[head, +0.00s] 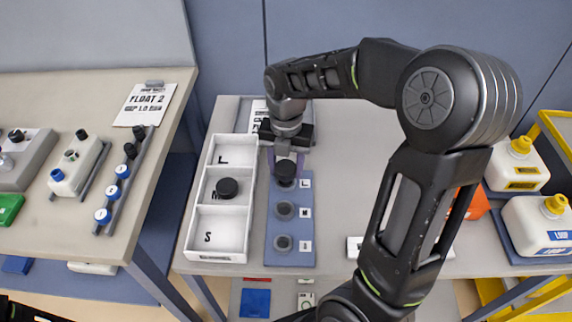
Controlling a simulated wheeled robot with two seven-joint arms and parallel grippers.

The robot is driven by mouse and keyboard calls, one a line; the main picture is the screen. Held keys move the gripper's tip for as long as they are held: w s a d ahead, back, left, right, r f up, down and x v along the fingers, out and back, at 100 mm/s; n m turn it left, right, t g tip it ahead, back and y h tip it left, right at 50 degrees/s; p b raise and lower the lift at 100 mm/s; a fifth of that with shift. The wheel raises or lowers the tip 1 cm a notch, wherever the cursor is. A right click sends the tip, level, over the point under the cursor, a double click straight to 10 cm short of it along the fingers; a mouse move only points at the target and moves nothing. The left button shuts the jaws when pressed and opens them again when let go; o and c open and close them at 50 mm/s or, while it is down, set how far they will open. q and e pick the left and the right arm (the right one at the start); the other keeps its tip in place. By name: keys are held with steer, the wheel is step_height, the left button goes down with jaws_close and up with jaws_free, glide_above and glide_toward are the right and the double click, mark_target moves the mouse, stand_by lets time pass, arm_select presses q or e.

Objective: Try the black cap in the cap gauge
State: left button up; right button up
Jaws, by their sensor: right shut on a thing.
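The cap gauge (271,238) is a blue-grey board with round seats in a column, marked L, M and a last one partly unreadable. My right gripper (286,158) points down over its far end and is shut on a black cap (286,169). The cap is at the L seat, which it mostly covers; I cannot tell whether it is seated or just above. The M seat (285,210) and the nearest seat (283,242) are empty.
A white sorting tray (215,256) stands left of the gauge; another black cap (227,188) lies in its middle compartment. A side table (60,240) at left holds small fixtures. White jugs with yellow caps (520,170) stand at right. My right arm crosses the table's right half.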

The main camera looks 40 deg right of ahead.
mark_target(286, 166)
steer(key=shift+f+b, duration=0.55)
steer(key=shift+f, duration=0.2)
stand_by(0.3)
steer(key=o, duration=1.5)
steer(key=shift+r, duration=0.1)
steer(key=shift+r, duration=3.8)
steer(key=shift+o, duration=0.3)
